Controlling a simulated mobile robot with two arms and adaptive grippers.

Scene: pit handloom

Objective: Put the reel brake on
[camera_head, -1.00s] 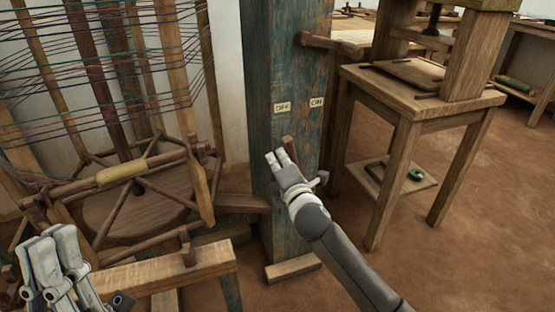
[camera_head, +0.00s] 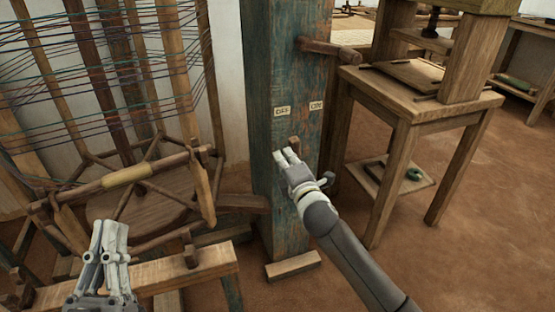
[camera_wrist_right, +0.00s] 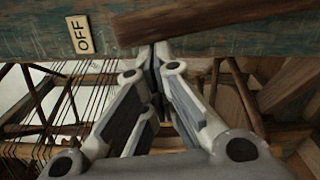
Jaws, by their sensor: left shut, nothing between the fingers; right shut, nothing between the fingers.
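The blue-green wooden post (camera_head: 290,70) stands in the middle of the head view, with an OFF label (camera_head: 282,111) and an ON label (camera_head: 316,105). Below and between the labels, the short end of a brown wooden lever (camera_head: 294,143) shows; my right gripper hides the rest. My right gripper (camera_head: 285,155) is shut and empty, its tips close beside the lever. In the right wrist view the lever (camera_wrist_right: 215,18) lies across the tips, with the OFF label (camera_wrist_right: 79,35) to the left; whether they touch is unclear. My left gripper (camera_head: 108,226) is shut and empty at lower left.
The thread-wound reel (camera_head: 130,90) and its wooden frame fill the left. A wooden beam (camera_head: 205,262) lies beside my left gripper. A peg (camera_head: 330,48) sticks out from the upper post. A wooden table (camera_head: 420,105) stands right; the floor at lower right is clear.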

